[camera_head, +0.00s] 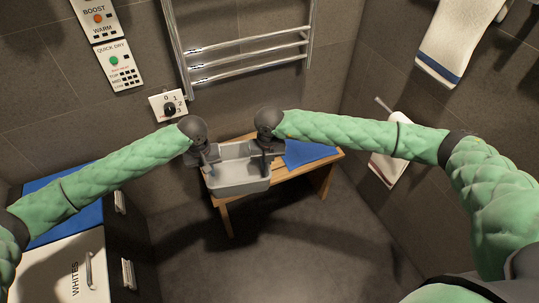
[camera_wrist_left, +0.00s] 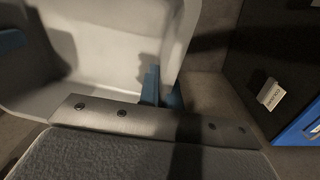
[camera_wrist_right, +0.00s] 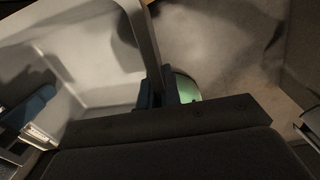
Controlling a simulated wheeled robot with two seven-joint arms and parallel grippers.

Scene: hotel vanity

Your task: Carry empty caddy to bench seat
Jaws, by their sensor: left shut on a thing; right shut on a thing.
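The empty light grey caddy (camera_head: 240,180) is upright over the left part of the wooden bench (camera_head: 292,171) in the head view. I cannot tell whether its base touches the seat. My left gripper (camera_head: 208,168) is shut on the caddy's left wall; its blue fingers (camera_wrist_left: 162,88) pinch the wall in the left wrist view, where the caddy's bare inside (camera_wrist_left: 105,45) shows. My right gripper (camera_head: 267,158) is shut on the right wall; its fingers (camera_wrist_right: 165,92) straddle that wall in the right wrist view, with the caddy interior (camera_wrist_right: 85,65) to the left.
A blue mat (camera_head: 308,153) covers the bench's right part. A dark cabinet with a bin front marked WHITES (camera_head: 75,265) stands at left. A chrome towel rail (camera_head: 250,55) and control panels (camera_head: 118,63) are on the wall behind. The floor (camera_head: 280,250) in front is clear.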

